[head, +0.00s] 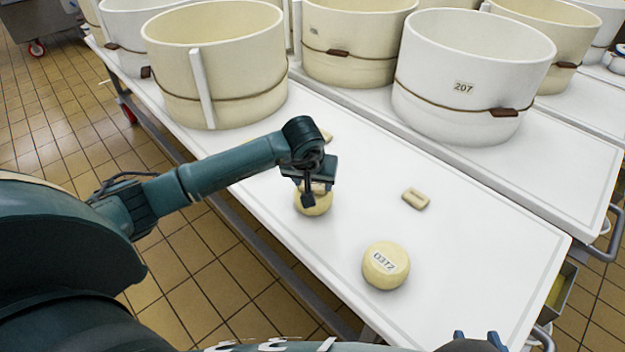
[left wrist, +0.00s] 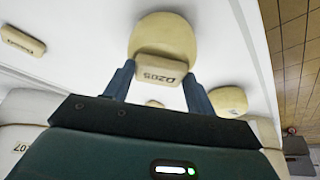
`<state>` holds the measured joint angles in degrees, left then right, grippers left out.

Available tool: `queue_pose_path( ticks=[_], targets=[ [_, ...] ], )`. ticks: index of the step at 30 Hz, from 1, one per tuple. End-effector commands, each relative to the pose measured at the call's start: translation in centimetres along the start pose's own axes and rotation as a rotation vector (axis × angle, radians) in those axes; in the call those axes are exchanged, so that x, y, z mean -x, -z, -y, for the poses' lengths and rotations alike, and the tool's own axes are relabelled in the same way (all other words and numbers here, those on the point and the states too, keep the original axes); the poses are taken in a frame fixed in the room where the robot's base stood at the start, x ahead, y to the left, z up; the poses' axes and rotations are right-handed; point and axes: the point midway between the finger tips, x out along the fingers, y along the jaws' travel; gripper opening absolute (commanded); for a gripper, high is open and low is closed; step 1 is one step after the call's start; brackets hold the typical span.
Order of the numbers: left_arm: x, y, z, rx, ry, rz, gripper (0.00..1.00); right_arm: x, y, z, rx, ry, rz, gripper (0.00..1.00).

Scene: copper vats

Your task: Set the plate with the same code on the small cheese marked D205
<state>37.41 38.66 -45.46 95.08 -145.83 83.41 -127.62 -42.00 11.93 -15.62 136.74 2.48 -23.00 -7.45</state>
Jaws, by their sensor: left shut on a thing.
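A small tan plate coded D205 (left wrist: 160,68) is between the two fingers of my left gripper (left wrist: 158,85), which is shut on it. In the head view my left gripper (head: 312,190) is low over a small round pale cheese (head: 314,208). In the left wrist view this cheese (left wrist: 165,32) shows right behind the plate; I cannot tell whether they touch. No code on this cheese is visible. My right gripper (head: 476,340) shows at the bottom edge of the head view, its blue fingertips apart and nothing seen between them.
Another small cheese (head: 385,265) bears a different code, starting with D3. A loose plate (head: 415,198) lies on the white table (head: 470,250), and another (head: 326,136) is partly behind my left wrist. Large vats, one marked 207 (head: 470,62), stand behind.

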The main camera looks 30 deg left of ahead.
Motion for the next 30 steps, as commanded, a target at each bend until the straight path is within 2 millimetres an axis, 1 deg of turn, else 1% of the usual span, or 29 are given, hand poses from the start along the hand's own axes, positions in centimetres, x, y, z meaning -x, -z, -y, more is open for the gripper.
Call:
queue_pose_path(
  ticks=[4, 5, 14, 21, 24, 26, 30],
  targets=[
    [0.0, 0.0, 0.0, 0.000, 0.000, 0.000, 0.33, 0.0, 0.0, 0.0, 0.000, 0.000, 0.000, 0.36],
    [0.0, 0.0, 0.0, 0.000, 0.000, 0.000, 0.56, 0.0, 0.0, 0.0, 0.000, 0.000, 0.000, 0.36],
    [0.0, 0.0, 0.0, 0.000, 0.000, 0.000, 0.81, 0.0, 0.0, 0.0, 0.000, 0.000, 0.000, 0.36],
    [0.0, 0.0, 0.0, 0.000, 0.000, 0.001, 0.81, 0.0, 0.1, 0.0, 0.003, 0.000, -0.003, 0.36],
    [0.0, 0.0, 0.0, 0.000, 0.000, 0.001, 0.81, -0.3, 0.6, 0.1, 0.029, 0.001, -0.027, 0.36],
    [1.0, 0.2, 0.0, -0.001, 0.000, -0.002, 0.81, -0.1, 0.7, 0.1, 0.023, 0.001, -0.017, 0.36],
    [3.9, 0.3, 0.1, -0.002, 0.000, -0.005, 0.81, 0.3, 1.0, 0.0, 0.005, 0.002, 0.005, 0.36]
  ],
)
